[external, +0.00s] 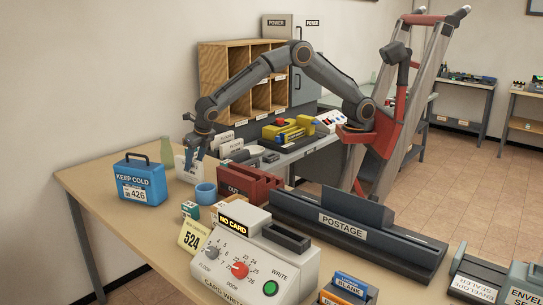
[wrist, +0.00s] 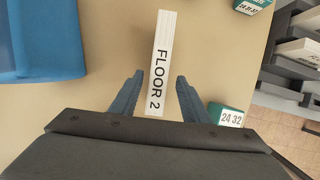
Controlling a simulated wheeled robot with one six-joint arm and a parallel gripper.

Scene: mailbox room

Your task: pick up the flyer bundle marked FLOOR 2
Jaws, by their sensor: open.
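The flyer bundle marked FLOOR 2 (wrist: 158,60) is a narrow white stack of sheets, seen from above in the wrist view. Its lettered end lies between the two fingers of my gripper (wrist: 158,82). The fingers are spread, with a gap on each side of the bundle, and hold nothing. In the external view my gripper (external: 196,150) points down over a white bundle (external: 186,170) on the table, partly hidden by the fingers. I cannot read its marking there.
A blue KEEP COLD box (external: 142,182) stands to the left. A blue cup (external: 205,194) and red OUT tray (external: 250,188) are in front. A small teal box marked 24 32 (wrist: 228,115) is close to the right finger. More white bundles (external: 226,138) stand behind.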

